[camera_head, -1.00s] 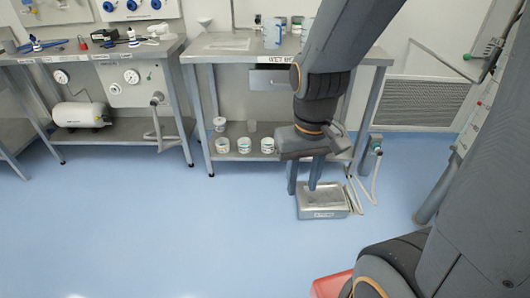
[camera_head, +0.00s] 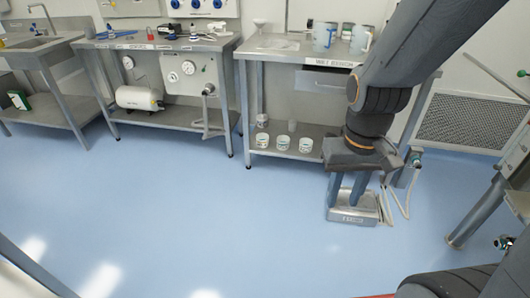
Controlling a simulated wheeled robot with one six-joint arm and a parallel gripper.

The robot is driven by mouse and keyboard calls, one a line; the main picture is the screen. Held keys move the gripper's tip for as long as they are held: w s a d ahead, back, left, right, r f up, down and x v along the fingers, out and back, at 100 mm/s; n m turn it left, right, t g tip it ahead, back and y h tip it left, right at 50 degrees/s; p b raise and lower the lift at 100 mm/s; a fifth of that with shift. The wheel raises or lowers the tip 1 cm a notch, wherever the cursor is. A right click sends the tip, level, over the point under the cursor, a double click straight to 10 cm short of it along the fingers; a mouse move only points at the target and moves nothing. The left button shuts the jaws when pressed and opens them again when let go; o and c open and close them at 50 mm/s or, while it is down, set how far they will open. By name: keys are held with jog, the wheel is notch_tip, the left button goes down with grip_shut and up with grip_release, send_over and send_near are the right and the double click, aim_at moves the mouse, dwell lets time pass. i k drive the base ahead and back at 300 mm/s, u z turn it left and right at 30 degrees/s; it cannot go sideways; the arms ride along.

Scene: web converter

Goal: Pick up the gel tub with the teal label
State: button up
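Three small white tubs stand in a row on the lower shelf (camera_head: 272,152) of the middle bench: a left tub (camera_head: 262,140), a middle tub (camera_head: 283,144) and a right tub (camera_head: 306,145). Their labels are too small to tell surely which one is teal. My gripper (camera_head: 346,202) points down, to the right of the tubs and apart from them. Its two fingers are spread with nothing seen between them. They overlap a grey metal box in the picture.
The grey metal box (camera_head: 353,215) sits on the floor with hoses beside it. A bench with gauges and a white tank (camera_head: 138,98) stands left. The blue floor in front is clear.

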aim_at(283, 141)
jog(key=k, duration=0.2)
jog(key=u, duration=1.3)
jog(key=i, duration=0.8)
jog(key=z, duration=1.4)
jog(key=k, duration=0.4)
jog(key=u, duration=0.75)
jog(key=i, duration=0.75)
jog(key=u, duration=0.05)
